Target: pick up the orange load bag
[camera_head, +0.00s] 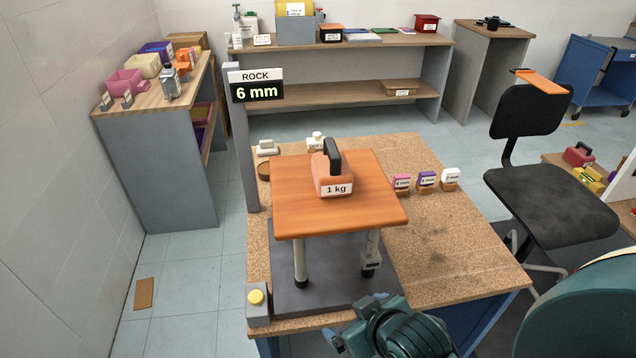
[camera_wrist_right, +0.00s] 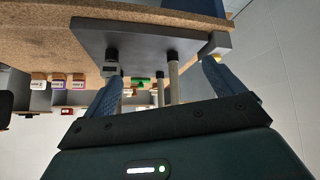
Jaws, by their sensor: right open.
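The orange load bag (camera_head: 333,174), marked "1 kg" and with a black handle on top, sits upright on the orange wooden seat of a small stool (camera_head: 300,216). My right gripper (camera_head: 354,322) is low at the front edge of the cork-topped table, in front of the stool and below seat level, apart from the bag. In the right wrist view its two blue fingers (camera_wrist_right: 163,75) are spread, with nothing held between them. The stool's legs and grey base plate (camera_wrist_right: 140,40) show beyond them; the bag cannot be made out there. My left gripper is not in view.
A sign reading "ROCK 6 mm" (camera_head: 257,85) stands on a post left of the stool. A yellow button box (camera_head: 257,304) is at the table's front left corner. Small labelled blocks (camera_head: 426,180) stand right of the stool. A black chair (camera_head: 550,205) is further right.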

